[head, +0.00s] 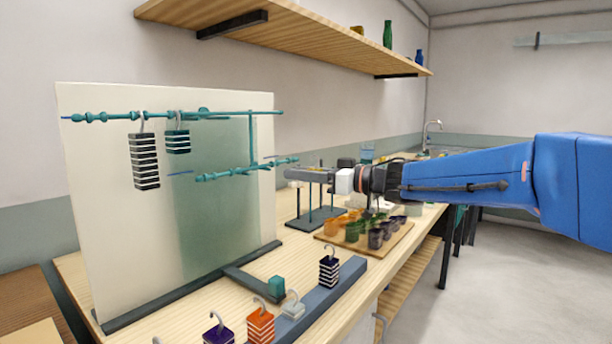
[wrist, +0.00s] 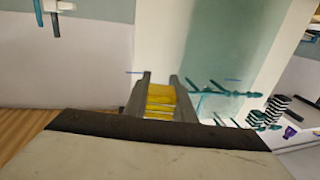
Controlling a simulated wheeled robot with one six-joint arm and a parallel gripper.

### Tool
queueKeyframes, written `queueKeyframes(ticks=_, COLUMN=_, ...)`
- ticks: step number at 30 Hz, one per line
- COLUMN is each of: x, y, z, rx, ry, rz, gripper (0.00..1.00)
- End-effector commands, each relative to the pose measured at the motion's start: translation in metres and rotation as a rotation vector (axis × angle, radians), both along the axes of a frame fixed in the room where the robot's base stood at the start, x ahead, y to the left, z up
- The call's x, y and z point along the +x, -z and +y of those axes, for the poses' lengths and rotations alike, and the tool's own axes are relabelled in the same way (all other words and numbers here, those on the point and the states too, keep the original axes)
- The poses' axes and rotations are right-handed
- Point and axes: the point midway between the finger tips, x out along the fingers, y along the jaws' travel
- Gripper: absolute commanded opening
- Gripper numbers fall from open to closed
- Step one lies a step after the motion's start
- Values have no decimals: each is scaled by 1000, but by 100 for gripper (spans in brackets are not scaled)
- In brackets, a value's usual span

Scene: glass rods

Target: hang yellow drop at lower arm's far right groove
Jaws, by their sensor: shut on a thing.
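The yellow drop (wrist: 160,98) is a banded yellow block between the fingers of my gripper (wrist: 161,77), which is shut on it. In the head view my gripper (head: 303,174) is just right of the right end of the lower arm (head: 240,171), a teal rod with knobs. The drop is not clearly visible there, and its hook cannot be made out in either view. The lower arm also shows in the wrist view (wrist: 215,91), right of the fingers. I cannot tell whether drop and arm touch.
The upper arm (head: 200,115) carries a long black-and-white drop (head: 144,161) and a shorter teal-and-black one (head: 177,141). A pale backboard (head: 110,230) stands behind. Several drops stand on a grey bar (head: 340,288) below. A small rack (head: 315,217) and a cup tray (head: 390,243) sit nearby.

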Motion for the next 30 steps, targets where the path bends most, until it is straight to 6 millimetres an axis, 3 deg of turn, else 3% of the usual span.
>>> queueKeyframes(ticks=30, x=40, y=1, z=52, rx=0, ry=-1, rz=1, gripper=0)
